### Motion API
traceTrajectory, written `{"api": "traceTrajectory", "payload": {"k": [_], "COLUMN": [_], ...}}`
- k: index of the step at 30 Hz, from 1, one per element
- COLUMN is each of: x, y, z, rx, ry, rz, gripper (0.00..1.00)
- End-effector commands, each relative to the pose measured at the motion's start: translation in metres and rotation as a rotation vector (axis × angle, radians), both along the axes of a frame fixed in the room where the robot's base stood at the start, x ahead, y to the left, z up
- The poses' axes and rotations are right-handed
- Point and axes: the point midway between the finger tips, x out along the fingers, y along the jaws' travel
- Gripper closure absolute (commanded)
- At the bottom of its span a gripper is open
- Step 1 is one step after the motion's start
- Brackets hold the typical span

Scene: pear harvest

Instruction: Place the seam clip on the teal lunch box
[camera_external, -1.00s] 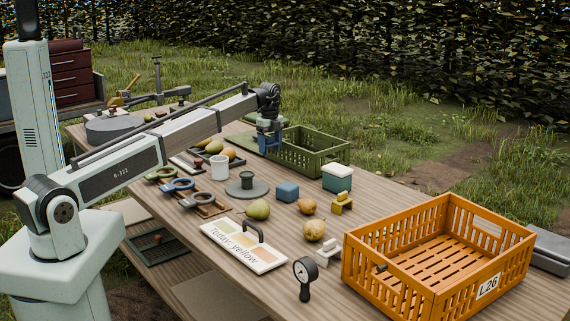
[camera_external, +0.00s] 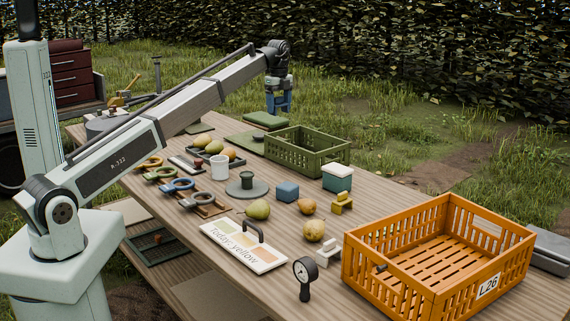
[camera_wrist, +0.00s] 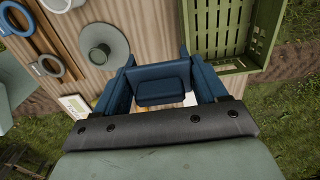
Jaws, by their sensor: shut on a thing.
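The teal lunch box (camera_external: 337,184) with a white lid stands upright on the table, to the right of the green crate's near end. My gripper (camera_external: 279,108) is raised in the air behind the green crate, well apart from the lunch box. Its blue fingers point down and are shut on a blue piece, which shows between them in the wrist view (camera_wrist: 163,92). The fingers hide much of it, and I cannot tell for sure that it is the seam clip.
A blue block (camera_external: 287,192), a yellow piece (camera_external: 341,204), pears and a grey disc (camera_external: 246,194) lie near the lunch box. A large orange crate (camera_external: 367,272) fills the right end.

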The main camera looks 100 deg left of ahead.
Motion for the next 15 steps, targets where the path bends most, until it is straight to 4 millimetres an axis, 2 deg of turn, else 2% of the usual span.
{"api": "traceTrajectory", "payload": {"k": [7, 12, 15], "x": [0.073, 0.137, 0.168], "y": [-0.032, -0.068, -0.088], "z": [0.000, 0.000, 0.000], "rx": [0.001, 0.001, 0.001], "ry": [-0.001, -0.001, -0.001], "rz": [0.000, 0.001, 0.005], "gripper": [0.57, 0.57, 0.57]}}
